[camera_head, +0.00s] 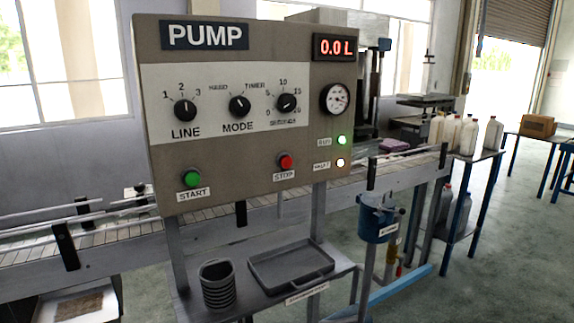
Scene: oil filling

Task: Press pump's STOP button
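The pump control panel (235,165) is a beige box on posts, filling the middle left of the head view, with a "PUMP" label. The red STOP button (286,162) is on its lower right part, above the word STOP. The green START button (192,179) is at its lower left. The display (334,47) reads 0.0 L. A green lamp (342,140) glows, and a pale lamp (340,162) below it also looks lit. Dials for LINE (185,109), MODE (239,107) and seconds (287,103) sit above the buttons. Neither of my grippers is in view.
A conveyor (120,232) runs behind the panel. Below the panel, a shelf holds a grey tray (291,267) and a dark ribbed cup (217,286). A blue container (377,220) hangs to the right. White bottles (467,135) stand on a table. Nothing blocks the panel front.

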